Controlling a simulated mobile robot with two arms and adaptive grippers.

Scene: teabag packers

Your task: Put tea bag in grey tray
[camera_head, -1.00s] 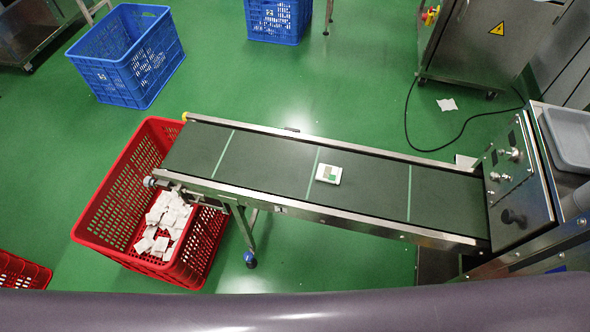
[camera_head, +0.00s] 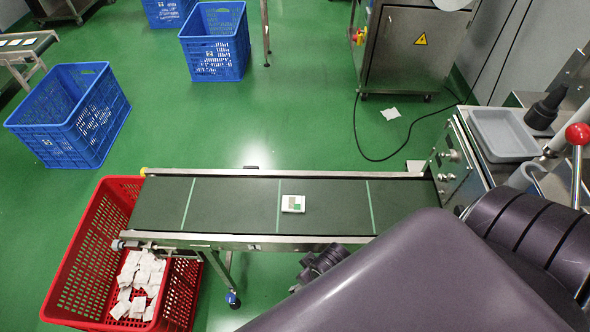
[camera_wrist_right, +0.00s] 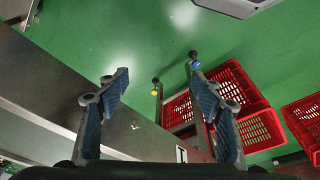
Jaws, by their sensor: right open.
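A small white tea bag packet (camera_head: 293,204) with a green mark lies flat on the dark conveyor belt (camera_head: 235,205). The grey tray (camera_head: 505,135) rests on the machine at the belt's right end and looks empty. My right gripper (camera_head: 322,262) shows partly at the belt's near edge, below and right of the tea bag, with my arm covering much of the lower right. In the right wrist view my right gripper (camera_wrist_right: 158,88) is open, with nothing between its fingers. The tea bag is not visible in that view. My left gripper is not in view.
A red crate (camera_head: 72,260) holding several white packets stands at the belt's left end. Blue crates (camera_head: 70,115) stand on the green floor behind. A red-knobbed lever (camera_head: 578,134) and a dark knob (camera_head: 546,108) rise near the tray. A steel cabinet (camera_head: 410,60) stands at the back.

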